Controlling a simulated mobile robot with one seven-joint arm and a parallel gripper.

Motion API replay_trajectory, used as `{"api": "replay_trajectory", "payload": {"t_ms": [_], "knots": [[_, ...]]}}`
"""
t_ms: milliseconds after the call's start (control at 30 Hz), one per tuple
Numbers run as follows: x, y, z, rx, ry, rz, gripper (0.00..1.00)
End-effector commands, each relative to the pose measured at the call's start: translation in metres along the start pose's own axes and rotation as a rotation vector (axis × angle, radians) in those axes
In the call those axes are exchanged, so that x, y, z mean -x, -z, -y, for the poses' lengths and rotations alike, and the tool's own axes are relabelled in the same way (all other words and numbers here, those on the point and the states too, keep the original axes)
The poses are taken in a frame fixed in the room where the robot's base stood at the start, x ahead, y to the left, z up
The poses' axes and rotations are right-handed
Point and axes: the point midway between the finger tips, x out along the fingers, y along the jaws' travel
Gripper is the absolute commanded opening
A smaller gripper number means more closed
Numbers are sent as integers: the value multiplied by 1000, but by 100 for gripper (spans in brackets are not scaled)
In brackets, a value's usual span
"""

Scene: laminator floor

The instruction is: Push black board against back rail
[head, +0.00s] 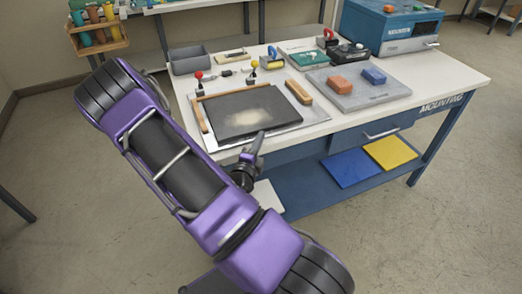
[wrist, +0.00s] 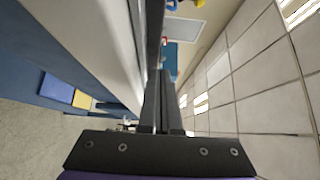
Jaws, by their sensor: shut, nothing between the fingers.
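The black board (head: 235,117) lies flat on a pale metal plate (head: 291,120) on the bench, with a dusty tan patch on its top. A thin wooden back rail (head: 236,91) runs along its far edge; I cannot tell if a narrow gap lies between them. A wooden side rail (head: 199,115) stands at its left. My gripper (head: 259,139) is at the board's near edge, right of its middle; contact is unclear. In the wrist view my gripper (wrist: 162,75) has its fingers together and empty.
A wooden-handled block (head: 298,92) lies right of the board. Red-knobbed (head: 198,75) and yellow-knobbed (head: 254,64) clamps stand behind the board. A blue machine (head: 390,25) stands at back right.

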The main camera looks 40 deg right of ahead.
Motion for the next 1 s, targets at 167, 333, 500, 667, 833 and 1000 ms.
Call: {"api": "replay_trajectory", "payload": {"t_ms": [167,333,500,667,833,1000], "knots": [[-8,-8,0,0,1,-1,0],[-9,-9,0,1,0,-1,0],[-9,-9,0,1,0,-1,0],[-16,-17,3,0,2,0,0],[-27,-28,2,0,2,1,0],[-27,-29,1,-2,2,3,0]]}}
